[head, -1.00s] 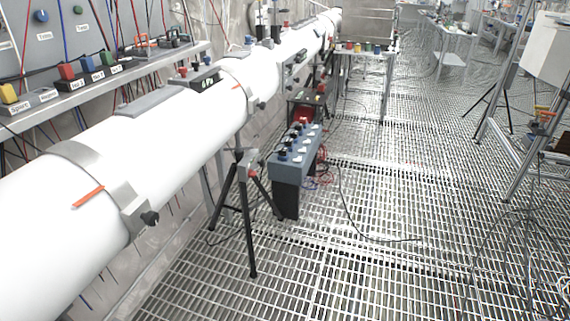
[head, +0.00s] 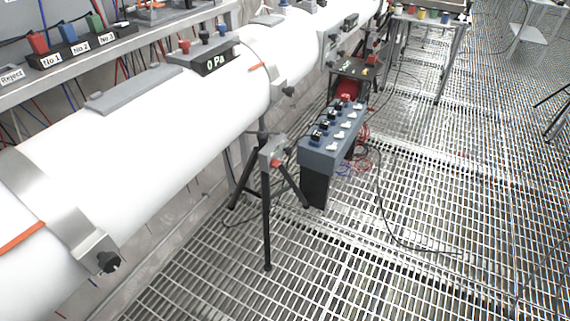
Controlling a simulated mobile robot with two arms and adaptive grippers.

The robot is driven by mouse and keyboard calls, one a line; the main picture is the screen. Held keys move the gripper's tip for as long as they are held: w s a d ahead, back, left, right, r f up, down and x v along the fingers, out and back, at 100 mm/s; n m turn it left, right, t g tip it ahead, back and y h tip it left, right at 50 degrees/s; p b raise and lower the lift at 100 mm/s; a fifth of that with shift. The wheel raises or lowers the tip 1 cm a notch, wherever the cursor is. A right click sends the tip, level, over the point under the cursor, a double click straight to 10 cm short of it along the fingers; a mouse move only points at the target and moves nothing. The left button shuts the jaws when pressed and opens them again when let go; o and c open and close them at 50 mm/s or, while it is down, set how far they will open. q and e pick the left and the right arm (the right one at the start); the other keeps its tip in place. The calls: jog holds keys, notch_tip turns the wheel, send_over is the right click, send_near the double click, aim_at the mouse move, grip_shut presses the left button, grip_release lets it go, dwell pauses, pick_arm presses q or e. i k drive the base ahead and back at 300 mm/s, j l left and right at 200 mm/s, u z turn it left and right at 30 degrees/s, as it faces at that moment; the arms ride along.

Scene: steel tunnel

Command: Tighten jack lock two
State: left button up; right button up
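A tripod jack (head: 266,205) stands on the grating beside the white pipe, its grey head just below the pipe's side. A small red lock knob (head: 276,163) shows on the jack's head. I cannot read a number on it, and I cannot tell whether the lock is loose or tight. The white pipe (head: 150,130) runs from lower left to the upper middle. Pipe clamps with black knobs sit on it, one near (head: 75,228) and one farther back (head: 275,75). Neither of my grippers is in view.
A grey switch box (head: 325,158) on a black base stands right of the jack, with loose wires and a black cable (head: 385,215) on the floor. A shelf (head: 100,55) with labelled blocks runs behind the pipe. Open grating (head: 430,170) lies at the right.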

aim_at(274, 163)
jog(key=i+l+u, duration=0.15)
jog(key=u, duration=0.2)
jog(key=i+l+u, duration=0.15)
jog(key=u, duration=0.2)
jog(key=i+l+u, duration=0.1)
jog(key=l+u, duration=0.25)
jog(key=j, duration=0.05)
